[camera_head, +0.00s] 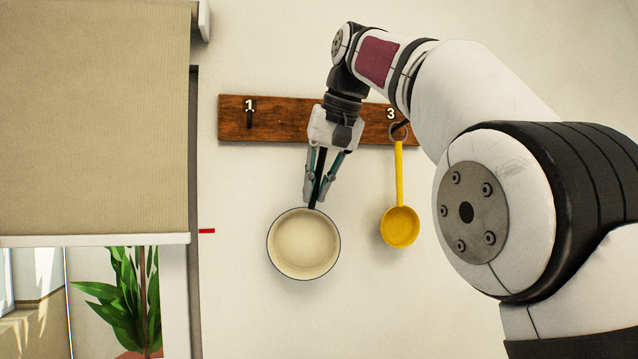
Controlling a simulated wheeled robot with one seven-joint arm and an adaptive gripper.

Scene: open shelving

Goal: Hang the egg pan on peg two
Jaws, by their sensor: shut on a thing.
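The egg pan (303,244) is a small round cream pan with a dark rim and a black handle. It hangs below my gripper (318,198), which points down and is shut on the handle. The handle runs up between the fingers, and its top end is hidden by my gripper. The wooden peg board (282,122) is on the wall behind, with numbers 1 and 3 showing. Peg two is hidden behind my gripper and wrist. I cannot tell whether the pan's handle touches a peg.
A yellow ladle (400,227) hangs from peg 3 (400,126), right of the pan. Peg 1 (249,118) is bare. A beige blind (95,120) covers the window at left, with a green plant (125,295) below it.

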